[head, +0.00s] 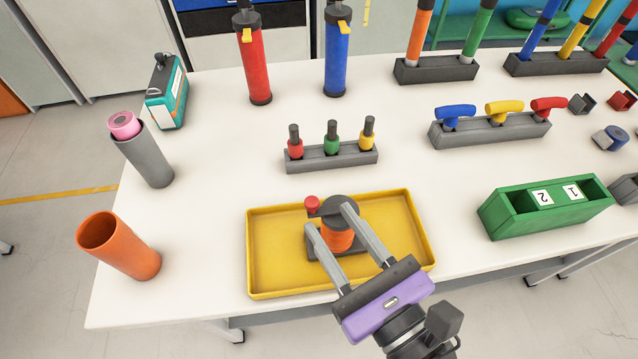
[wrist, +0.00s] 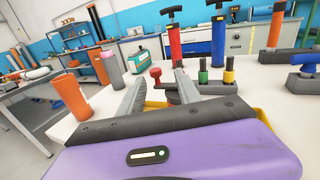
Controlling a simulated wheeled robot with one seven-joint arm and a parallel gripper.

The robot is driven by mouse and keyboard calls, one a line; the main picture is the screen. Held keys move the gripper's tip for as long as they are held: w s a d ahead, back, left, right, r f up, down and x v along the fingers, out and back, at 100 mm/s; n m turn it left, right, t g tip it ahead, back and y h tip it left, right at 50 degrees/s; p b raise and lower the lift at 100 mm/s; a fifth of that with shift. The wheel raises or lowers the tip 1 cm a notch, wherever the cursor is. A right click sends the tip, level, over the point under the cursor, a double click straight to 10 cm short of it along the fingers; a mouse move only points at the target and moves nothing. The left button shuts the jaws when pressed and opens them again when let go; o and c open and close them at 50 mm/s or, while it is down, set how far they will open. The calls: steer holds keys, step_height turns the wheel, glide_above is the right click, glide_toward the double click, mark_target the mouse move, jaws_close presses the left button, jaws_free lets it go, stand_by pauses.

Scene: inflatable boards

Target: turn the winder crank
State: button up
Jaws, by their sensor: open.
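The winder (head: 337,234) stands in a yellow tray (head: 270,275). It has an orange drum, a dark base and a dark round top. Its crank has a red knob (head: 312,204) at the upper left of the top.
A green box (head: 545,207) is to the right. An orange tube (head: 120,247) and a grey tube (head: 147,158) stand at the left. The white table between them is clear.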

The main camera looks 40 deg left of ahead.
steer(key=shift+s+a+r, duration=0.15)
steer(key=shift+a+r, duration=0.1)
steer(key=shift+a, duration=0.15)
steer(key=shift+a+r, duration=0.1)
steer(key=shift+a, duration=0.2)
steer(key=x, duration=0.7)
steer(key=shift+a, duration=0.1)
jaws_close()
